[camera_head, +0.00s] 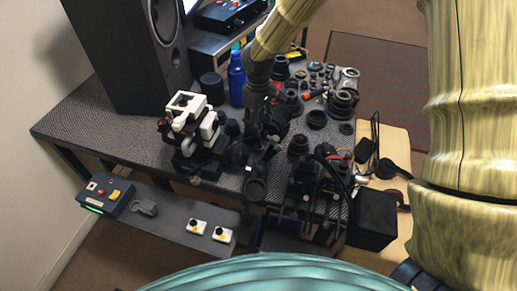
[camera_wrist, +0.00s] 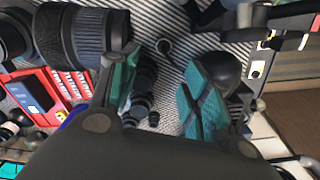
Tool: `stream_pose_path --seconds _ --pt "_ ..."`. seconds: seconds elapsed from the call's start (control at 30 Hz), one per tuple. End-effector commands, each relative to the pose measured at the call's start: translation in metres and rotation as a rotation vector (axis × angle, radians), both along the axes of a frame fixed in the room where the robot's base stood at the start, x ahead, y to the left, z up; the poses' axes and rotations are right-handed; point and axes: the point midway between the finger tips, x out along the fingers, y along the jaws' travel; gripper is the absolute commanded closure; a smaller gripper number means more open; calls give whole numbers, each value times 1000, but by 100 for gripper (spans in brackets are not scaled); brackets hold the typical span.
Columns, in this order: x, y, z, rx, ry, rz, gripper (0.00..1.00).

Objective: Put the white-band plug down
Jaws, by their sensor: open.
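My gripper (camera_wrist: 160,88) is open in the wrist view, its teal-padded fingers apart. No object is clearly held between them. Small dark cylindrical parts (camera_wrist: 143,100) show beyond the gap, next to the left finger. A dark rounded thing (camera_wrist: 218,70) shows behind the right finger, partly hidden by it. I cannot pick out the white-band plug with certainty in either view. In the head view my gripper is dark among dark gear over the middle of the table, and its fingertips are hard to make out.
The patterned table (camera_head: 110,125) is crowded with lenses and parts. A tall speaker (camera_head: 130,50), blue bottle (camera_head: 237,78) and black-and-white device (camera_head: 185,125) stand left of my arm. A grey lower shelf (camera_head: 170,216) has bare room. A large lens (camera_wrist: 85,35) and red device (camera_wrist: 40,95) lie left.

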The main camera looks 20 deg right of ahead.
Motion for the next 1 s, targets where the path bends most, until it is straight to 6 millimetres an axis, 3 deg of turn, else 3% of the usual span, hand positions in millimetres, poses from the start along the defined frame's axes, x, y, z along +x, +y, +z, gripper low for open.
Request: stream_pose_path --seconds 0.3,0.63,1.0 --pt "-1 2 -39 -1 4 3 53" --pt "-1 3 -55 -1 3 4 53" --pt "-5 3 -94 0 2 4 53"
